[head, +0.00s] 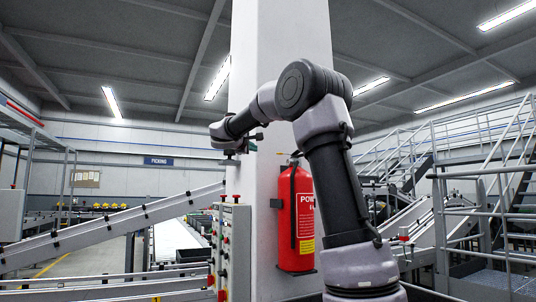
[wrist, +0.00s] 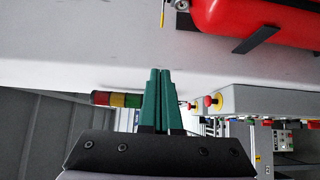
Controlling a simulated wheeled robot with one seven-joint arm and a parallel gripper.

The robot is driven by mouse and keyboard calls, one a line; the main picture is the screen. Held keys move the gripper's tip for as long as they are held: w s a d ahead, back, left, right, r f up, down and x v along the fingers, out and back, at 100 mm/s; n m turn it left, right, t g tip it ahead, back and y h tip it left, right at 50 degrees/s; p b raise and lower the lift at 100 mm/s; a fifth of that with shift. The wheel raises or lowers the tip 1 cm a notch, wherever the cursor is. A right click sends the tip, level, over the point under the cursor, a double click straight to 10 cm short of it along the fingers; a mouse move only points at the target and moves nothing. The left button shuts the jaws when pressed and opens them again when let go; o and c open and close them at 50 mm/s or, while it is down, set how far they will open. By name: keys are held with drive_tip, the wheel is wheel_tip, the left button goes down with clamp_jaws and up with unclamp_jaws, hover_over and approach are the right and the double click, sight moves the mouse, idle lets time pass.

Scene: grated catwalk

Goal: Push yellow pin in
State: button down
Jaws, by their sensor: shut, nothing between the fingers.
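In the wrist view, small red-and-yellow knobs (wrist: 214,101) sit at the end of a grey control box (wrist: 262,99), right of my fingers. A thin yellow strip (wrist: 250,32) shows beside the red extinguisher at the top. My gripper (wrist: 155,72) has green fingers, closed together with nothing between them. Its tips lie in front of the pale column face; whether they touch it I cannot tell. In the head view my gripper (head: 231,156) is small, at the column's left edge, above the control box (head: 233,245).
A red fire extinguisher (head: 295,218) hangs on the white column (head: 280,100), beside my arm. A red, yellow and green stack light (wrist: 118,99) lies left of my fingers in the wrist view. Conveyors (head: 110,228) stand at left, railings and stairs (head: 480,190) at right.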

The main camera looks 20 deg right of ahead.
sight(277, 153)
drive_tip(key=s+d+x, duration=0.2)
drive_tip(key=x, duration=1)
drive_tip(key=shift+w+d, duration=0.3)
drive_tip(key=shift+d, duration=0.1)
drive_tip(key=d, duration=0.3)
